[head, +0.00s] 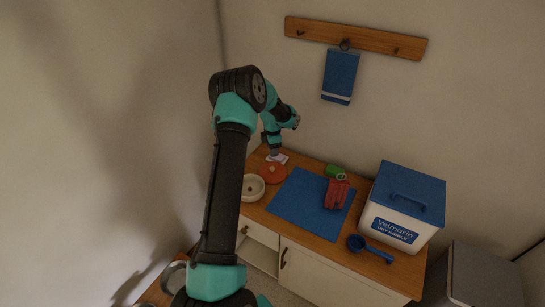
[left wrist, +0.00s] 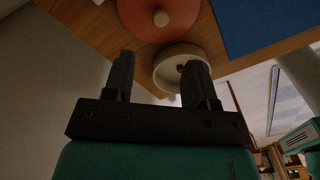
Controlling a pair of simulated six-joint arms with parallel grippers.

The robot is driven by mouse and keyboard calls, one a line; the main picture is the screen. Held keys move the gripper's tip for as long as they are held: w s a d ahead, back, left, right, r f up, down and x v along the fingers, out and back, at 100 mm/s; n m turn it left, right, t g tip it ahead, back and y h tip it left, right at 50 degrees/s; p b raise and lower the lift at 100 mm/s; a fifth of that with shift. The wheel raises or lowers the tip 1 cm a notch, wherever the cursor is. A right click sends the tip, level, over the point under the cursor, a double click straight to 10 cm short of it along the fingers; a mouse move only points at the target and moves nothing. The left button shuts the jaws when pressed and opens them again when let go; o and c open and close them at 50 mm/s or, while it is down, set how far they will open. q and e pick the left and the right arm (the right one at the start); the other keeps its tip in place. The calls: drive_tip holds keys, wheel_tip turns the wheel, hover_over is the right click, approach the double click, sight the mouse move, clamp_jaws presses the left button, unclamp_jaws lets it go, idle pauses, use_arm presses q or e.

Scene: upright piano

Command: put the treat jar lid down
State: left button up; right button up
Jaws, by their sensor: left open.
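The treat jar lid appears to be the flat, round orange-red disc with a wooden knob (head: 273,174), lying knob up on the wooden counter. It also shows at the top of the left wrist view (left wrist: 160,14), partly cut off by the frame. A cream round dish (head: 251,188) stands beside it, open at the top; I cannot tell whether it is the jar. My left gripper (left wrist: 158,68) is open, with nothing between its fingers. In the head view its wrist hangs by the back left of the counter, near the lid. My right gripper is not in view.
A blue mat (head: 299,205) covers the middle of the counter (head: 257,211). A red item (head: 336,195) and a green item (head: 335,171) lie at its right. A blue scoop (head: 369,249) and a white bin (head: 398,220) with a blue lid stand further right. A pale card (head: 281,158) lies behind the lid.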

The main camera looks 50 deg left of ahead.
use_arm(q)
drive_tip(key=shift+r, duration=0.6)
drive_tip(key=w+d+r+m+t+h, duration=0.1)
drive_tip(key=d+r+m, duration=0.2)
drive_tip(key=d+m, duration=0.65)
drive_tip(key=w+d+r+m+t+h, duration=0.15)
drive_tip(key=d+m, duration=0.45)
drive_tip(key=d, duration=0.6)
drive_tip(key=d+r+m+t+h, duration=0.1)
drive_tip(key=d+r+m, duration=0.2)
drive_tip(key=d+m, duration=0.65)
drive_tip(key=s+d+f+m+g, duration=0.1)
drive_tip(key=s+d+f, duration=0.4)
drive_tip(key=s+f, duration=0.6)
drive_tip(key=s+d+f+m+g, duration=0.1)
drive_tip(key=s+d+f+m, duration=0.1)
drive_tip(key=s+d+f, duration=0.4)
drive_tip(key=s+f, duration=0.5)
drive_tip(key=s, duration=0.2)
drive_tip(key=shift+d+m+g, duration=0.15)
drive_tip(key=shift+m+g, duration=0.15)
drive_tip(key=shift+g, duration=0.05)
